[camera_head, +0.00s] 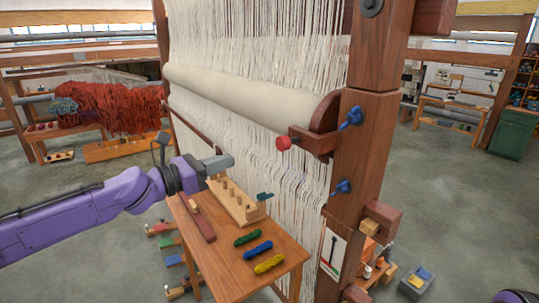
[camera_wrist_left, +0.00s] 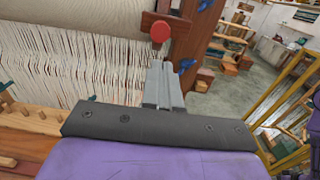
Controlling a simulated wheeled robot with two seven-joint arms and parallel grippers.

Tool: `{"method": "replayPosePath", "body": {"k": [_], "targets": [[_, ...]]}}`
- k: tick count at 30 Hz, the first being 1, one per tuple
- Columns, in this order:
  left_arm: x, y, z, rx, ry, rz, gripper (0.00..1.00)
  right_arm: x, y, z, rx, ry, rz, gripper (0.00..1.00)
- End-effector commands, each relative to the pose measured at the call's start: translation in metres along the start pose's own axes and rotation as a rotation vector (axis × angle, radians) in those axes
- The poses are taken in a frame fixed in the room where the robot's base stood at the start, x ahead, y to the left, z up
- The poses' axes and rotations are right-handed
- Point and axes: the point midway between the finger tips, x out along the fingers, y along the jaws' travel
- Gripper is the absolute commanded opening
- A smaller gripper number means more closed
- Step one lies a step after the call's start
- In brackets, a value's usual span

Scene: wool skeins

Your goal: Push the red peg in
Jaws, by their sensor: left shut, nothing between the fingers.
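The red peg (camera_head: 284,143) sticks out to the left of a wooden block on the loom's right post (camera_head: 362,150), just below the rolled cloth. It also shows in the left wrist view as a round red end (camera_wrist_left: 160,31), just beyond the fingertips. My left gripper (camera_head: 227,161) is shut and empty, level with the small table's pegged rack and left of the red peg, apart from it. Its closed fingers (camera_wrist_left: 162,68) point toward the peg in the left wrist view. My right gripper is not in view.
A small wooden table (camera_head: 225,262) below holds a pegged rack (camera_head: 238,204) and green, blue and yellow skeins (camera_head: 258,249). Blue knobs (camera_head: 352,117) sit on the post near the peg. White warp threads (camera_head: 300,170) hang behind.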

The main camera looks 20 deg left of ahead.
Motion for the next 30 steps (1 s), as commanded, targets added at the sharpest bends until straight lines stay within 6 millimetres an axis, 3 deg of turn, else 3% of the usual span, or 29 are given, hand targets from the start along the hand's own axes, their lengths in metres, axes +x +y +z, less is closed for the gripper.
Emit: {"method": "replayPosePath", "body": {"k": [1,2,9,13,15,24,30], "targets": [[0.002,0.001,-0.013,0.006,0.005,0.002,0.00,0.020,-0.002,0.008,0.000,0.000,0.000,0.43],[0.004,0.002,-0.014,0.006,0.006,0.002,0.00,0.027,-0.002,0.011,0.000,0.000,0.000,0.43],[0.022,-0.004,-0.013,0.009,0.000,-0.001,0.00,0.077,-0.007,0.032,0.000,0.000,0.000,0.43],[0.051,-0.004,-0.014,0.007,0.004,-0.002,0.00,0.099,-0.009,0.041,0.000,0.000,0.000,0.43],[0.065,-0.003,-0.003,0.002,0.004,-0.002,0.00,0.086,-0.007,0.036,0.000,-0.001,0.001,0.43],[0.122,-0.004,-0.001,0.002,0.002,-0.002,0.00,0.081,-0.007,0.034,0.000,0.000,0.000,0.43],[0.137,-0.004,-0.001,0.003,0.000,-0.002,0.00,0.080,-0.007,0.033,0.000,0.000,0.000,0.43]]}}
